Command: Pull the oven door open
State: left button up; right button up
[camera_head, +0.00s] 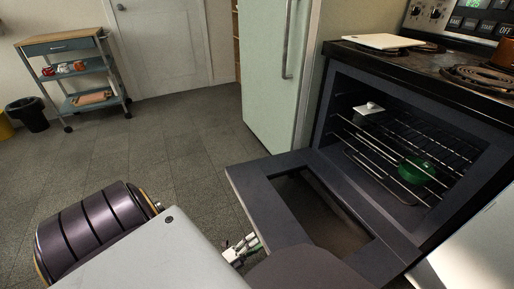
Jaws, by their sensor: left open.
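The oven (322,105) stands at the right, with its dark cavity exposed. Its oven door (262,200) is folded far down and juts out toward me, with a window in its frame. My left gripper (243,247) is beside the door's near left edge, mostly hidden behind my own arm links. It is open; I cannot tell whether it touches the door. The door handle is not visible. My right gripper is not in view.
Wire racks in the oven hold a white lidded dish (369,108) and a green pot (417,171). A pale fridge (270,75) stands just left of the oven. A shelf cart (75,72) and a black bin (28,113) are far left. The floor between is clear.

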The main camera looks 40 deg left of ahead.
pick_arm(q)
jog(key=s+a, duration=0.4)
jog(key=s, duration=0.7)
dwell(0.6)
jog(key=shift+s, duration=0.15)
